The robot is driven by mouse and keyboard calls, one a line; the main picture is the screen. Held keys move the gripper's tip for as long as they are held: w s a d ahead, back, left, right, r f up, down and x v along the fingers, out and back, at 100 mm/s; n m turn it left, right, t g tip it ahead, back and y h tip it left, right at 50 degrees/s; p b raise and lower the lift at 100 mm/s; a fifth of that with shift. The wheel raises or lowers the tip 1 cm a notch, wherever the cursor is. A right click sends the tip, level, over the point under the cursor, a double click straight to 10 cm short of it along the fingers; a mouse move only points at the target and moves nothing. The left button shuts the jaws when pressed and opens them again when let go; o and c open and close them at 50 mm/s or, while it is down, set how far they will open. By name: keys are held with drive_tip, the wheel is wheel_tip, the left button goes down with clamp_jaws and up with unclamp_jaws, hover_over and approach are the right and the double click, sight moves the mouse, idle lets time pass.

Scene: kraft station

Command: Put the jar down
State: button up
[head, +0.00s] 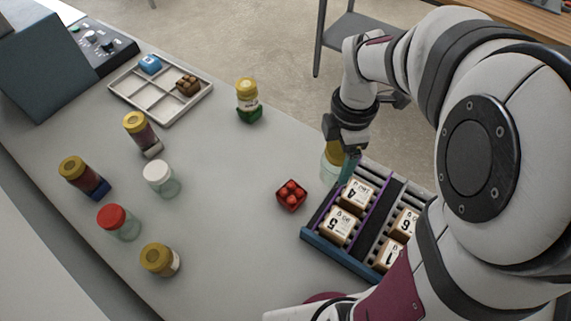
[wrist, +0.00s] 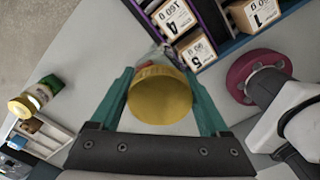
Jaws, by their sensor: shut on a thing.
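A clear jar with a yellow lid (head: 331,166) is held by my gripper (head: 343,160) in the head view. In the wrist view the jar's yellow lid (wrist: 159,92) lies between the two teal fingers of my gripper (wrist: 162,88), which are shut on it. The jar is at the left edge of the box rack, and its glass body is mostly hidden under the lid in the wrist view. I cannot tell whether its base touches the table.
The rack (head: 341,252) with numbered boxes stands right beside the jar. Several other jars, including a green one with a yellow lid (head: 248,100), and a divided white tray (head: 198,101) stand further left. Bare table (head: 225,220) lies between.

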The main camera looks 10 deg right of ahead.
drive_tip(key=shift+s+d+r, duration=0.2)
drive_tip(key=shift+s+d, duration=0.2)
drive_tip(key=shift+s, duration=0.1)
drive_tip(key=shift+s+d+r, duration=0.2)
drive_tip(key=shift+s+d, duration=0.15)
drive_tip(key=shift+s, duration=0.1)
drive_tip(key=shift+s+a+f, duration=0.1)
drive_tip(key=shift+s+f, duration=0.05)
drive_tip(key=shift+s, duration=0.05)
drive_tip(key=w+a+f, duration=0.5)
drive_tip(key=a+f, duration=0.1)
drive_tip(key=a, duration=0.3)
hover_over(292, 192)
drive_tip(key=shift+a+f, duration=0.1)
drive_tip(key=shift+f, duration=2.15)
drive_tip(key=shift+f, duration=0.1)
drive_tip(key=o, duration=1.4)
wheel_tip(292, 192, up, 12)
drive_tip(key=s+a+r+m+y, duration=0.1)
drive_tip(key=s+m, duration=1.8)
drive_tip(key=m, duration=0.4)
drive_tip(key=shift+a+r+m+y, duration=0.15)
drive_tip(key=shift+r+m+y, duration=0.1)
drive_tip(key=shift+m+y, duration=0.15)
